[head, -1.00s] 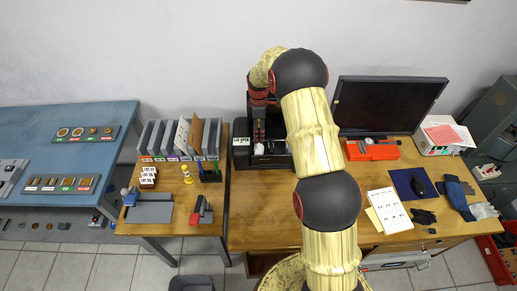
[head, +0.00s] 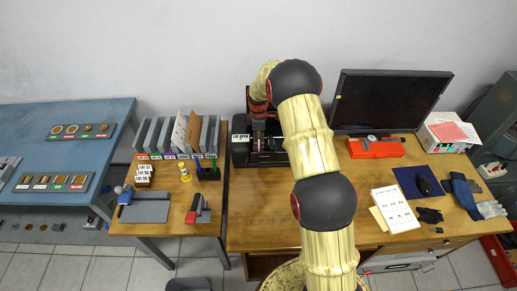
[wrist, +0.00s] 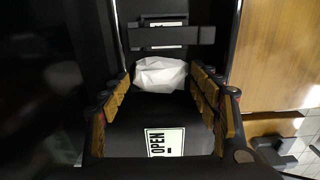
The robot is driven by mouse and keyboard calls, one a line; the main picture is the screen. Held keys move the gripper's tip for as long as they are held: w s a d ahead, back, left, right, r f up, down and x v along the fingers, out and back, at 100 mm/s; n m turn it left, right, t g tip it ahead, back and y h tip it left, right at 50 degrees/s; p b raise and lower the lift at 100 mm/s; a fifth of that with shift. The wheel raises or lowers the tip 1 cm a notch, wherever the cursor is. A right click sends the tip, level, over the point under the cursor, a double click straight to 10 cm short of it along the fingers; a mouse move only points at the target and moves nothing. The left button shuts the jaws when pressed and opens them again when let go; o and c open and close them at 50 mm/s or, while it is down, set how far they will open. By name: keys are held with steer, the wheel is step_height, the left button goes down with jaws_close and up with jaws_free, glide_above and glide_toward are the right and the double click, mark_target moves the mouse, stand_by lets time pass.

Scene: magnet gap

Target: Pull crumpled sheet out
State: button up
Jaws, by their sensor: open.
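The crumpled sheet (wrist: 160,74) is a white wad in the dark interior of a black machine (head: 240,155). In the wrist view it lies between the tips of my gripper (wrist: 161,80), with one finger on either side. The fingers are apart, and I cannot tell whether either touches the sheet. In the head view my gripper (head: 267,143) points down at the machine, and the sheet cannot be made out there. A label reading OPEN (wrist: 165,142) shows on a dark surface between the fingers.
Dark bars (wrist: 172,37) cross just beyond the sheet. A monitor (head: 390,100) and an orange-red tray (head: 375,149) stand right of my arm. An upright file rack (head: 152,133) is on the left. The wooden tabletop (head: 262,205) in front of the machine is clear.

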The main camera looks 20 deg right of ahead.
steer(key=shift+f, duration=0.25)
steer(key=c, duration=0.5)
step_height(320, 180, up, 10)
steer(key=p, duration=0.5)
stand_by(0.3)
